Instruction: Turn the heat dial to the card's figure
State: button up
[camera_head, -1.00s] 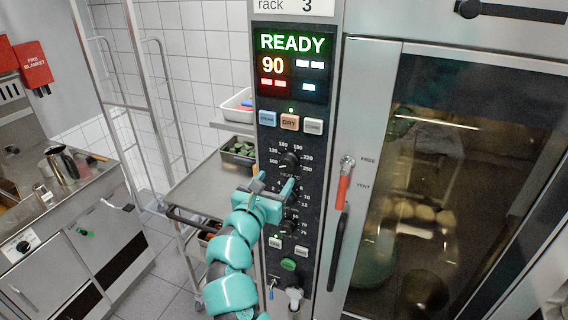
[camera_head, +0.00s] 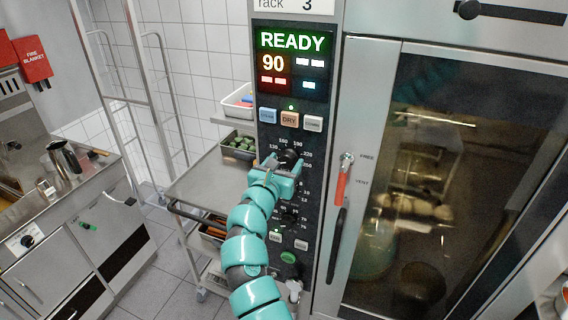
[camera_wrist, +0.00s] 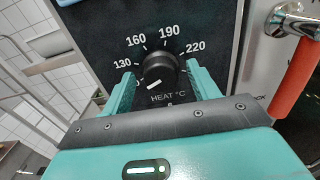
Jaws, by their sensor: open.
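The black heat dial (camera_wrist: 161,68) sits on the dark oven panel (camera_wrist: 100,40), labelled HEAT °C. Its white mark points to the lower left, below the 130 figure; the figure there is hidden behind my left finger. My gripper (camera_wrist: 159,76) is open, with one teal finger on each side of the dial. I cannot tell whether they touch it. In the head view my gripper (camera_head: 281,164) covers the dial's lower part, and the dial's top (camera_head: 290,155) shows above it. The display (camera_head: 291,62) reads READY and 90. I see no card with a heat figure.
A red-handled lever (camera_head: 343,180) marked FREE and VENT stands right of the panel, beside the glass oven door (camera_head: 440,200). Mode buttons (camera_head: 290,119) sit above the dial. Another dial and buttons below are partly covered by my arm. A trolley (camera_head: 195,180) stands left.

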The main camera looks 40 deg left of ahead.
jog(key=shift+c, duration=0.4)
jog(key=c, duration=0.9)
